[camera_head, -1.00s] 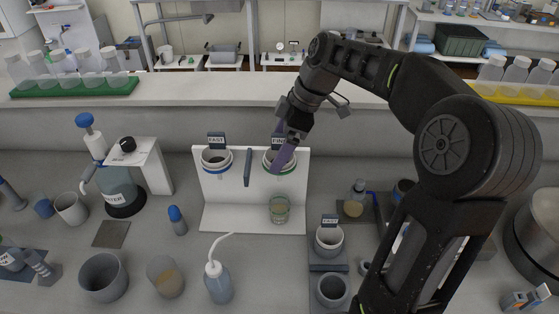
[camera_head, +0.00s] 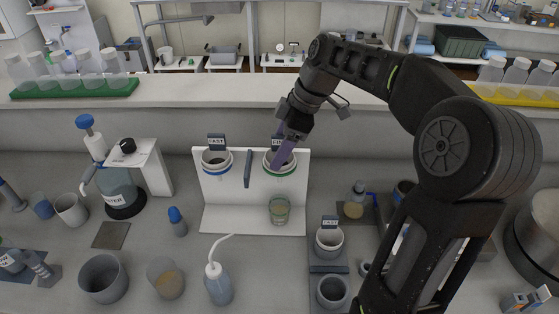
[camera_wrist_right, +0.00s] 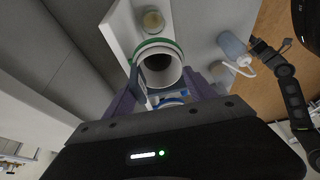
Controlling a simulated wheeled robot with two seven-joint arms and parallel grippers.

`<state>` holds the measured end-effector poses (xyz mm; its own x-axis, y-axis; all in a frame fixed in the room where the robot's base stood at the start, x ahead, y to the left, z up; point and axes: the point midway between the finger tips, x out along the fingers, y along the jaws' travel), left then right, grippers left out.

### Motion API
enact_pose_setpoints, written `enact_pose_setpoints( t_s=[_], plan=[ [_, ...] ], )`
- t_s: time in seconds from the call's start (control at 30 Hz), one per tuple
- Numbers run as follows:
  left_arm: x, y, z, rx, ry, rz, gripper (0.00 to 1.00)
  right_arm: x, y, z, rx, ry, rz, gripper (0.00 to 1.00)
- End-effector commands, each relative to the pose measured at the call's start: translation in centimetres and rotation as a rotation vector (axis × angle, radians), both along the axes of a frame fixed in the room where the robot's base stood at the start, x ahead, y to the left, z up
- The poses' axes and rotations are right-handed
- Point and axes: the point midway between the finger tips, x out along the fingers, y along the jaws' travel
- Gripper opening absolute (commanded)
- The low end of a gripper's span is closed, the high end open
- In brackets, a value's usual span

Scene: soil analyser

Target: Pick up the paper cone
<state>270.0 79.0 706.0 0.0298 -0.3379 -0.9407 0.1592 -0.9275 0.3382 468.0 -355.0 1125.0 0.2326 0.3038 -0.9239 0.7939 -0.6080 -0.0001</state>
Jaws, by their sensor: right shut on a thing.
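My right gripper (camera_head: 286,148) is at the right-hand ring of the white stand, its purple fingers pointing down at the green-banded white cup (camera_head: 280,168). In the right wrist view the same cup (camera_wrist_right: 158,64) shows its pale inside and dark bottom opening. The fingers (camera_wrist_right: 165,95) reach to its near side. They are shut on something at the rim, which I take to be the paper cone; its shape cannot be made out. A dark jointed arm, seemingly my left, shows at the right of the wrist view; its gripper is unclear.
A blue-banded cup (camera_head: 216,161) sits in the left ring of the white stand (camera_head: 240,218). A glass beaker (camera_head: 279,210) stands below the right ring. A wash bottle (camera_head: 218,284) and small beakers stand in front. A scale with a cup (camera_head: 328,242) is at right.

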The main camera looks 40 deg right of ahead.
Motion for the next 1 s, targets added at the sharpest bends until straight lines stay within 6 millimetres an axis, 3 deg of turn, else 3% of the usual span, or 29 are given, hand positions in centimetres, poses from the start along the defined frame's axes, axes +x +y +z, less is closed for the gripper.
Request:
enact_pose_setpoints(
  t_s=[0.17,0.53,0.77,0.9,1.0],
  plan=[
    [0.0,0.0,0.0,0.000,0.000,0.000,0.76,0.0,0.0,0.0,0.000,0.000,0.000,0.24],
    [0.0,0.0,-0.3,-0.001,-0.001,0.000,0.76,0.1,0.0,1.0,-0.001,-0.003,0.001,0.24],
    [0.0,-0.1,-0.9,-0.002,-0.004,-0.001,0.76,0.1,0.0,5.0,-0.002,-0.006,0.001,0.24],
    [0.0,0.0,0.4,0.000,0.000,0.000,0.76,0.1,0.0,8.4,-0.001,-0.003,0.001,0.24],
    [0.0,0.2,1.9,0.003,0.005,0.000,0.76,0.0,0.0,9.7,0.000,0.000,0.001,0.24]
  ],
)
